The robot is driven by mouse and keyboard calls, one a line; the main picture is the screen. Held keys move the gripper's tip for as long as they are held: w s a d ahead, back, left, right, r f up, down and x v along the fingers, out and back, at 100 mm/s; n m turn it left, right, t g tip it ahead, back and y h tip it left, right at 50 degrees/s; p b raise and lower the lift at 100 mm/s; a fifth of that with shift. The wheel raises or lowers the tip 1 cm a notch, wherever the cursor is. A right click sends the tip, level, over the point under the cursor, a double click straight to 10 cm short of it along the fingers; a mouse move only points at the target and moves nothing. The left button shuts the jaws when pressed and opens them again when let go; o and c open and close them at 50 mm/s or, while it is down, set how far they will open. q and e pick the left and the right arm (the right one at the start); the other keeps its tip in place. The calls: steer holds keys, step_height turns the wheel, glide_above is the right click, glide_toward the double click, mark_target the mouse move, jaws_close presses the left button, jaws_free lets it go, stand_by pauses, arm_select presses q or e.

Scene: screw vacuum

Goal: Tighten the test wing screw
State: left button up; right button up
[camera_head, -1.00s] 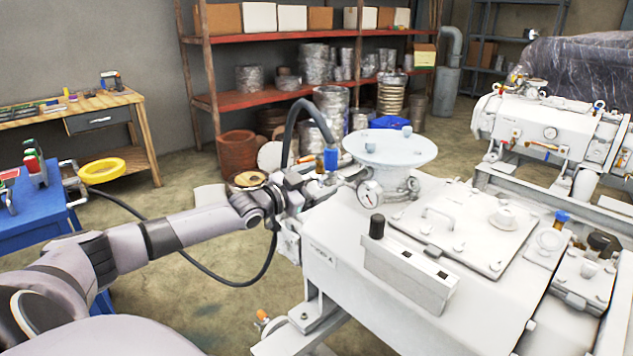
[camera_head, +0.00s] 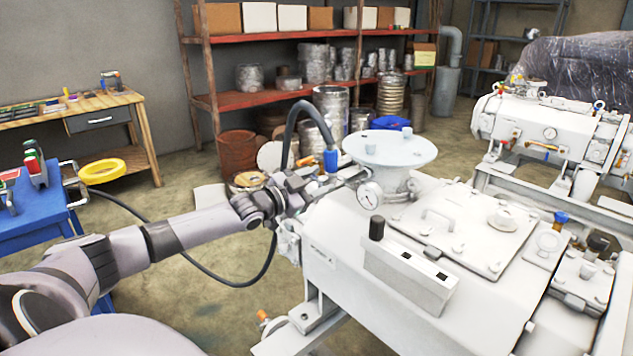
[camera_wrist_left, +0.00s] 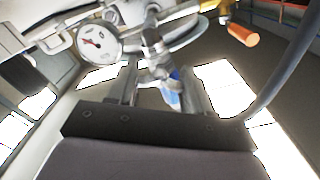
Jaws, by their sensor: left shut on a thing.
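The gauge also shows in the left wrist view (camera_wrist_left: 98,43), left of the fingers. My right gripper is not in view.
A black hose (camera_head: 290,125) with a blue end (camera_head: 331,161) arches close above my gripper. The white round flange (camera_head: 400,155) stands just right of it. An orange-ended handle (camera_wrist_left: 243,35) is at upper right in the left wrist view. A blue cart (camera_head: 30,225) stands left.

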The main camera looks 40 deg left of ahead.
arm_select(q)
steer(key=o, duration=1.1)
steer(key=shift+c, duration=0.2)
steer(key=shift+s, duration=0.1)
steer(key=s, duration=0.7)
steer(key=shift+a+p, duration=0.3)
steer(key=shift+p, duration=0.1)
